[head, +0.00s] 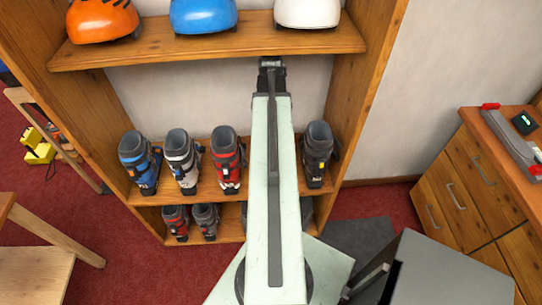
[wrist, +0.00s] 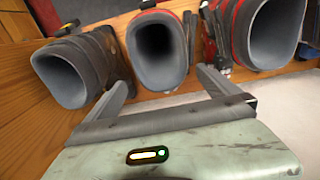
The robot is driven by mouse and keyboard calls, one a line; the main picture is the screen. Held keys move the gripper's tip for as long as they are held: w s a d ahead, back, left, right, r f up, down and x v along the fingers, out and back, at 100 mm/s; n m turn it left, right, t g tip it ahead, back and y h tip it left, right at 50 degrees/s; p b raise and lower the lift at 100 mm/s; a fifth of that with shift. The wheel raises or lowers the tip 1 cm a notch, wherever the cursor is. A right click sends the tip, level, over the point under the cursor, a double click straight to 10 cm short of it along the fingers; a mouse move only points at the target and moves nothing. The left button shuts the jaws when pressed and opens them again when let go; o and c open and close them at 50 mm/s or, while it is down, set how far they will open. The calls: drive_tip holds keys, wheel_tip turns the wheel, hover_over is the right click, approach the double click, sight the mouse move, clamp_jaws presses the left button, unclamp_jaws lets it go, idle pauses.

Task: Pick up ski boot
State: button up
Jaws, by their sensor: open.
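Several ski boots stand on wooden shelves in the head view: a blue boot (head: 139,160), a white-and-grey boot (head: 182,158), a red boot (head: 227,158) and a dark grey boot (head: 318,153) on the middle shelf. The wrist view looks into three boot openings: a dark boot (wrist: 75,72) at left, a red-edged boot (wrist: 158,48) in the middle, and another red boot (wrist: 265,32) at right. My gripper (wrist: 165,85) is open, its fingers spread below the middle boot's opening in the picture. Contact cannot be told.
A smaller red boot (head: 176,222) and a grey boot (head: 206,219) stand on the lower shelf; others there are partly hidden. Orange (head: 102,20), blue (head: 203,15) and white (head: 307,12) helmets sit above. A drawer cabinet (head: 472,200) stands at right.

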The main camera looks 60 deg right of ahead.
wheel_tip(320, 180, down, 12)
drive_tip(key=b, duration=1.1)
drive_tip(key=shift+b, duration=0.4)
drive_tip(key=shift+a, duration=0.1)
drive_tip(key=c, duration=1.7)
drive_tip(key=shift+c, duration=0.2)
drive_tip(key=shift+r, duration=0.1)
wheel_tip(320, 180, up, 12)
drive_tip(key=p, duration=1.2)
drive_tip(key=shift+r, duration=0.2)
